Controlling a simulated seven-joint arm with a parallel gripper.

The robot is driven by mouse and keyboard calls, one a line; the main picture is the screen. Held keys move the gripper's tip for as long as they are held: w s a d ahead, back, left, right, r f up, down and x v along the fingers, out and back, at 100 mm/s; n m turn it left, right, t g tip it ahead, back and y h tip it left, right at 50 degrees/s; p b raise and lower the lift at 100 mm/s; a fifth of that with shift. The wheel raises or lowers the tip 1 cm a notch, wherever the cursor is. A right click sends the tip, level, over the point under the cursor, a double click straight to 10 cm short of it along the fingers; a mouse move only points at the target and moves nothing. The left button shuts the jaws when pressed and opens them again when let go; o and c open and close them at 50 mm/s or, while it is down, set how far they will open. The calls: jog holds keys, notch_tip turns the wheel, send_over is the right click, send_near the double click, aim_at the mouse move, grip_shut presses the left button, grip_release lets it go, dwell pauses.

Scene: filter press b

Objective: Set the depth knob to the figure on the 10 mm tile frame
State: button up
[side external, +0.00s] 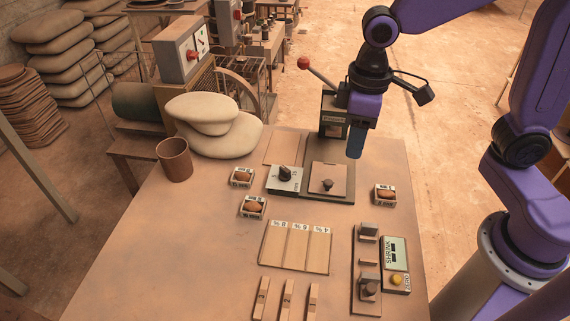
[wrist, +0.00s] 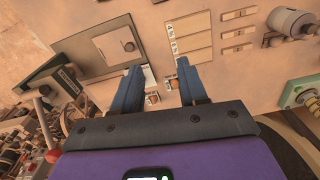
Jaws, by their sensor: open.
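In the side view a black knob (side external: 285,173) stands on a pale plate (side external: 283,187) with markings too small to read; I take it for the depth knob. In the wrist view part of a pale plate (wrist: 149,74) shows between my fingers. Small labelled frames holding brown lumps lie at the left (side external: 242,177), lower left (side external: 253,207) and right (side external: 385,194); their labels are unreadable, so I cannot tell which is 10 mm. My gripper (side external: 356,140) is open and empty, above the table's back part, to the right of the black knob. Its two blue fingers (wrist: 156,82) are apart.
A dark press (side external: 334,115) with a red-ended lever stands close behind my gripper. A square plate with a small knob (side external: 328,185) lies before it. A percent-marked board (side external: 296,247), SHRINK meter (side external: 396,253), brown cup (side external: 174,160) and stacked sacks (side external: 230,137) are around. The table's left front is clear.

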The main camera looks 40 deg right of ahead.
jog(key=w+a+f+m, duration=0.1)
jog(key=w+a+m, duration=0.2)
jog(key=w, duration=0.8)
jog(key=m, duration=0.3)
send_over(285, 168)
notch_tip(285, 168, down, 2)
notch_tip(285, 168, down, 18)
jog(key=shift+r, duration=0.15)
grip_shut()
